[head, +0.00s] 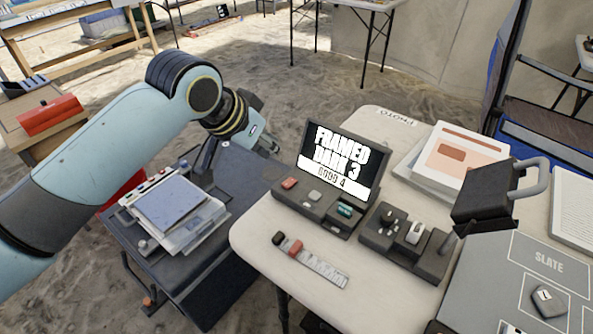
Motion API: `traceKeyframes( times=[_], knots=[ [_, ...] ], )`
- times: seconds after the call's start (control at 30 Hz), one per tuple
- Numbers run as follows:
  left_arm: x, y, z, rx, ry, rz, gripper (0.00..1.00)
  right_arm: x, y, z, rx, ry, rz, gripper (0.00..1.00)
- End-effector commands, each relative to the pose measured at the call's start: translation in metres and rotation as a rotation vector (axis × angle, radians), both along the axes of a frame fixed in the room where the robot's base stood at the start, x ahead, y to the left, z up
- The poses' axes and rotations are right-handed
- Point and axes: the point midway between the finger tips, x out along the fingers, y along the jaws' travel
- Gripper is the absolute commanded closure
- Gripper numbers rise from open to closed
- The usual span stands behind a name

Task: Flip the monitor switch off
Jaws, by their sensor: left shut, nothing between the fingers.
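A small dark monitor (343,160) stands on the pale table, its screen lit with "FRAMED DARK 3" and "GOOD 4". A dark control box (318,207) at its foot carries red, grey and green buttons. A second dark box (403,243) to the right carries small levers, one white-topped. No label I can read tells which control is the monitor switch. My left gripper (270,146) is shut and empty, left of the monitor and apart from it and from the controls. Its fingers are small and partly hidden by the wrist. My right gripper is not in view.
A black block with a grey handle (489,195) stands up on the right, beside the lever box. Papers (459,158) lie behind. A scale strip (315,264) lies in front. A grey "SLATE" panel (535,262) fills the right corner. A white device (172,208) sits on the dark case at left.

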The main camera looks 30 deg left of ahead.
Motion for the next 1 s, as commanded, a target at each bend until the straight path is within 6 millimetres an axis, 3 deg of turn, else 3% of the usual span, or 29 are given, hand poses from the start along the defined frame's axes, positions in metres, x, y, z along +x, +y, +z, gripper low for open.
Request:
traceKeyframes(
  times=[0.37,0.8,1.0],
  knots=[
    [0.008,-0.001,-0.011,-0.002,-0.001,0.002,1.00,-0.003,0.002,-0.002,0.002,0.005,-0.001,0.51],
    [0.060,-0.005,-0.084,-0.002,0.001,0.001,1.00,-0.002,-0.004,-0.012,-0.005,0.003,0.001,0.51],
    [0.054,-0.004,-0.111,0.000,0.001,0.001,1.00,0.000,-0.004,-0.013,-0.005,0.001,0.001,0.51]
  ],
)
